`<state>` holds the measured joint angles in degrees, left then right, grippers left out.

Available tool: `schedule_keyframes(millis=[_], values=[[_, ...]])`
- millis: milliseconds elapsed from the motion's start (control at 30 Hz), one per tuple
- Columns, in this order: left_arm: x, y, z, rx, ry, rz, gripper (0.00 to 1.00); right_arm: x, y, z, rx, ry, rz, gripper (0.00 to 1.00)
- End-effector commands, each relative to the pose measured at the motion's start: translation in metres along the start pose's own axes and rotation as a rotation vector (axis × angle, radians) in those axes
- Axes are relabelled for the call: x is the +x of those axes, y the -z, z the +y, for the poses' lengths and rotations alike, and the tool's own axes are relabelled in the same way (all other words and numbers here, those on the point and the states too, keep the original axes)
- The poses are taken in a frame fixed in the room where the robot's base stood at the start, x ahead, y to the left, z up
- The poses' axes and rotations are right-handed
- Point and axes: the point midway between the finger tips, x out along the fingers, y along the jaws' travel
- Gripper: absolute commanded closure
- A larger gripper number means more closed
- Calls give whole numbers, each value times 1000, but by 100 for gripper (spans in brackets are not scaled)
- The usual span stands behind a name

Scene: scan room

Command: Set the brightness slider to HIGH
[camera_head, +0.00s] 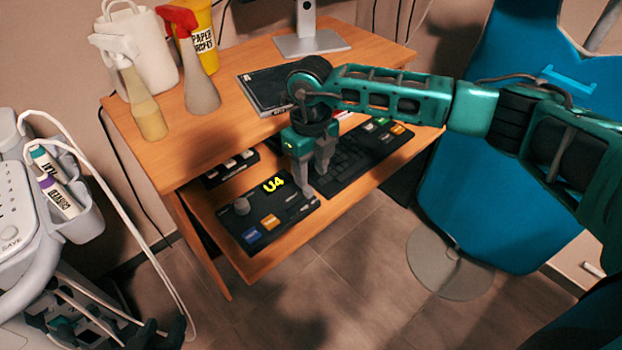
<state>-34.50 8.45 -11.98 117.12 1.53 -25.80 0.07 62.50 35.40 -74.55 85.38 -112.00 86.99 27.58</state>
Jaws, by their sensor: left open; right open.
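A black control panel (272,228) lies on the pull-out shelf of the wooden desk. It has a yellow "U4" display (273,184), a grey knob (242,206), a blue button (251,236) and an orange button (270,221). The brightness slider and its label are too small to make out. My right gripper (314,184), on the teal arm from the right, points down with its jaws apart. Its fingertips are at the panel's right end, beside the keyboard; I cannot tell whether they touch.
A black keyboard (347,162) lies right of the panel, under the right arm. A blue chair (510,190) stands right.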

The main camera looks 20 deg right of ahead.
Motion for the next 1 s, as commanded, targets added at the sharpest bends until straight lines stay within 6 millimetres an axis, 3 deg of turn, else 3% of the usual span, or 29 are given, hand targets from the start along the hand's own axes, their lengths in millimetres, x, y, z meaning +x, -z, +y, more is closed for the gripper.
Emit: schedule_keyframes(millis=[33, 200, 400, 1000], values=[[-2, 1, -1, 0, 2, -2, 55, -15, -1, -1, 0, 1, -5, 55], [-4, 1, -3, 2, 8, -3, 55, -49, -1, -1, 1, 1, -3, 55], [-4, 1, -6, 4, 15, -1, 55, -72, 0, -1, 1, 2, 0, 55], [-3, 1, -7, 6, 15, -3, 55, -76, 0, 2, -2, -9, 1, 55]])
